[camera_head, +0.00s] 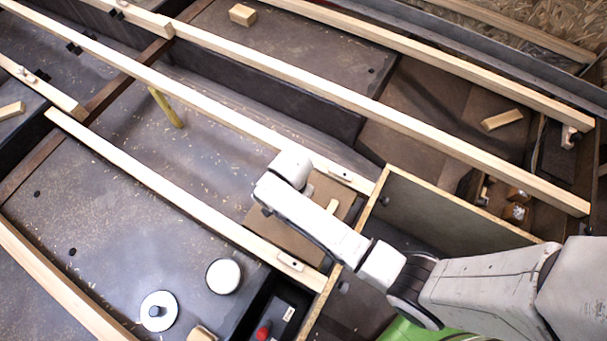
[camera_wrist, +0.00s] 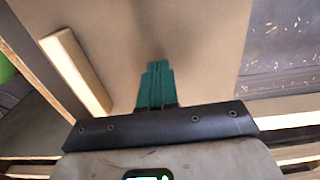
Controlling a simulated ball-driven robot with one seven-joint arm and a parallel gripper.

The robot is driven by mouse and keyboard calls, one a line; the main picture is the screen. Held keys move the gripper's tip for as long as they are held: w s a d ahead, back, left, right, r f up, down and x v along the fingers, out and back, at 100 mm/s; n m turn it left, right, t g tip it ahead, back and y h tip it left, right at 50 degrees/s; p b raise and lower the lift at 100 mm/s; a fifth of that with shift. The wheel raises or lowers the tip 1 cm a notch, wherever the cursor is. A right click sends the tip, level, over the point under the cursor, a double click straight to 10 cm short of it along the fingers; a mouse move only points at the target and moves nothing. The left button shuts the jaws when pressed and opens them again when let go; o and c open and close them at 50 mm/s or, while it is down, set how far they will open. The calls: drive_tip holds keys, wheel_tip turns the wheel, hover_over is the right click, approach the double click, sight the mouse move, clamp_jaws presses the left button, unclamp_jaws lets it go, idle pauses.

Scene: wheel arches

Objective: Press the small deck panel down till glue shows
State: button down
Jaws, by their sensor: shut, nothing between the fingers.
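The small deck panel (camera_head: 285,240) is a flat brown board between two pale battens, beside the wooden box frame. My arm crosses over it and hides its middle. In the wrist view the panel (camera_wrist: 190,40) fills much of the picture as a plain tan surface. A pale wooden block (camera_wrist: 78,72) lies on it, left of my gripper; its end also shows beside my arm in the head view (camera_head: 332,206). My gripper (camera_wrist: 157,68) has teal fingers, shut and empty, over the panel. I cannot tell whether the fingertips touch it. In the head view the fingers are hidden behind my arm.
Long pale battens (camera_head: 160,180) run across the grey floor on both sides of the panel. The box frame (camera_head: 450,205) stands right of it. A white disc (camera_head: 158,311), a white lid (camera_head: 224,276) and a red-topped dark box (camera_head: 270,322) lie at the front.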

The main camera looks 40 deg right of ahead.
drive_tip(key=shift+f+b, duration=0.55)
drive_tip(key=shift+f, duration=0.3)
drive_tip(key=shift+s+f, duration=0.1)
drive_tip(key=shift+f, duration=0.1)
idle(2.0)
wheel_tip(320, 180, up, 8)
drive_tip(key=p, duration=0.9)
drive_tip(key=shift+r, duration=0.15)
